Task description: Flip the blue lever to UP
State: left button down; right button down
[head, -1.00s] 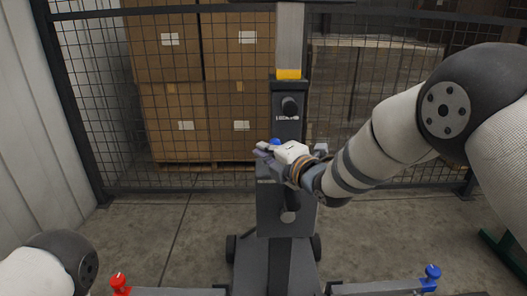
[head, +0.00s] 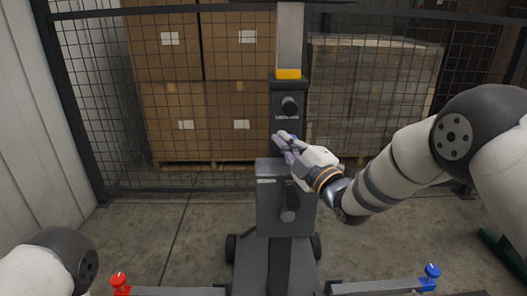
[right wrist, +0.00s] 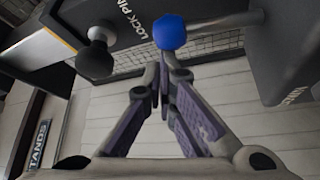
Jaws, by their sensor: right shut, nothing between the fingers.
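The blue ball knob of the lever (right wrist: 170,32) shows in the right wrist view, just beyond my fingertips. In the head view it is almost wholly hidden behind my right gripper. My right gripper (head: 283,137) is shut and empty, in front of the dark post just below the black lock-pin knob (head: 290,107). In the right wrist view its fingertips (right wrist: 163,62) meet at the knob's lower edge; I cannot tell whether they touch it. My left gripper is out of view.
A grey box (head: 268,205) with a hanging handle (head: 288,215) sits low on the post. A red knob (head: 118,280) and another blue knob (head: 432,270) top the base legs. Behind stand a mesh fence and stacked cartons (head: 190,95).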

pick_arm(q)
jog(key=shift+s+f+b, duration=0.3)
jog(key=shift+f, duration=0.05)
pick_arm(e)
jog(key=shift+d+f+m+t+h, duration=0.1)
jog(key=shift+d+m+t+h, duration=0.1)
jog(key=shift+d+m+t, duration=0.5)
jog(key=shift+d+m+t+h, duration=0.2)
jog(key=shift+d+m, duration=0.15)
jog(key=shift+m, duration=0.75)
jog(key=shift+d+f+m+t+h, duration=0.1)
jog(key=shift+d+m+t+h, duration=0.1)
jog(key=shift+d+m+t, duration=0.5)
jog(key=shift+a, duration=0.1)
jog(key=shift+r, duration=0.15)
